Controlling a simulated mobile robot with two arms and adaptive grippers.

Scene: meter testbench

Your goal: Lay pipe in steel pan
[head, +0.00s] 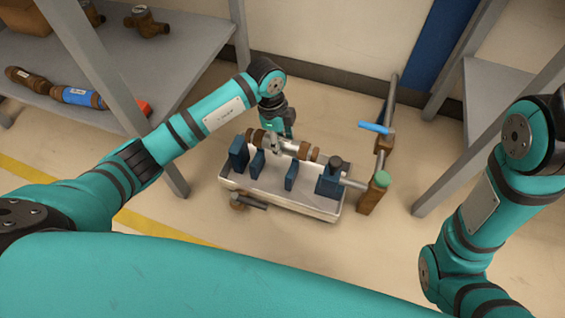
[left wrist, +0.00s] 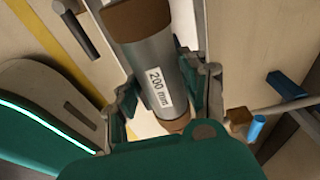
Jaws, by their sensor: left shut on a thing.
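The pipe (head: 290,146) is a grey metal cylinder with brown ends. In the left wrist view the pipe (left wrist: 146,62) carries a white "200 mm" label. My left gripper (head: 275,138) is shut around its middle, with one finger on each side in the left wrist view (left wrist: 166,96). The steel pan (head: 290,203) is a shallow pale tray on the floor below. The pipe is held lengthwise over it, level with the tops of the dark blue supports; I cannot tell whether it touches them. My right gripper is out of view.
Dark blue supports (head: 291,176) stand in the pan. A brown pipe post with a blue-handled valve (head: 376,128) rises at its right. A shelf (head: 190,45) at left holds brown fittings and a blue meter (head: 78,96). Another grey shelf (head: 500,85) stands at right.

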